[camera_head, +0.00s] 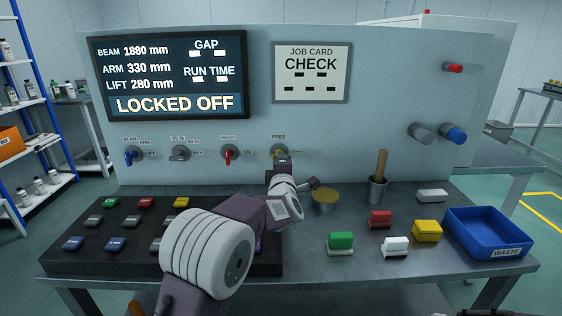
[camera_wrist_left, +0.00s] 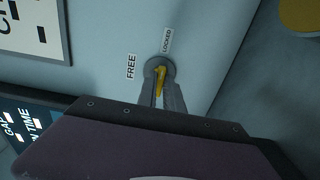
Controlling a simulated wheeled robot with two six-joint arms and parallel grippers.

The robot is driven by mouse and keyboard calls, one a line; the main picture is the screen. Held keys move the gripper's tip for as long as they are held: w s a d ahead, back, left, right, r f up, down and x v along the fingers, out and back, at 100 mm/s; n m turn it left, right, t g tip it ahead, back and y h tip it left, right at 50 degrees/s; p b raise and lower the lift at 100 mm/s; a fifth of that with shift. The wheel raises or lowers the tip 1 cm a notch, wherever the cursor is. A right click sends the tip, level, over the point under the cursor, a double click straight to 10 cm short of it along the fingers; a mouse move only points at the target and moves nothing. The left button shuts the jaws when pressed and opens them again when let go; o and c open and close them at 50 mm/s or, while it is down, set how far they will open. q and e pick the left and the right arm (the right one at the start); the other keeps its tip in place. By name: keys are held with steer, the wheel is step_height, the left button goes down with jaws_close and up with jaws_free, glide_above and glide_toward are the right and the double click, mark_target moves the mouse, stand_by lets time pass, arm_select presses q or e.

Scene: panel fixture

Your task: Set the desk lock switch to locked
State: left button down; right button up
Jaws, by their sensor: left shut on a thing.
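The desk lock switch (camera_head: 277,150) is a round grey switch on the panel, under a FREE label, at the right end of the row. In the left wrist view its yellow lever (camera_wrist_left: 160,79) sits between my finger ends. The lever lies roughly in line with the LOCKED label (camera_wrist_left: 166,40), not the FREE label (camera_wrist_left: 130,66). My left gripper (camera_head: 281,160) is shut on the lever and hides part of the switch in the head view. The display (camera_head: 170,75) reads LOCKED OFF.
Three other switches (camera_head: 180,153) sit left on the panel. A dark button board (camera_head: 120,255) lies on the desk below. A round yellow-topped thing (camera_head: 325,197), a cup with a wooden handle (camera_head: 377,190), coloured blocks and a blue WASTE bin (camera_head: 487,232) stand to the right.

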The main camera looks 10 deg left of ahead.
arm_select(q)
steer(key=shift+f, duration=0.1)
steer(key=c, duration=1.5)
jaws_free()
steer(key=shift+v, duration=4.55)
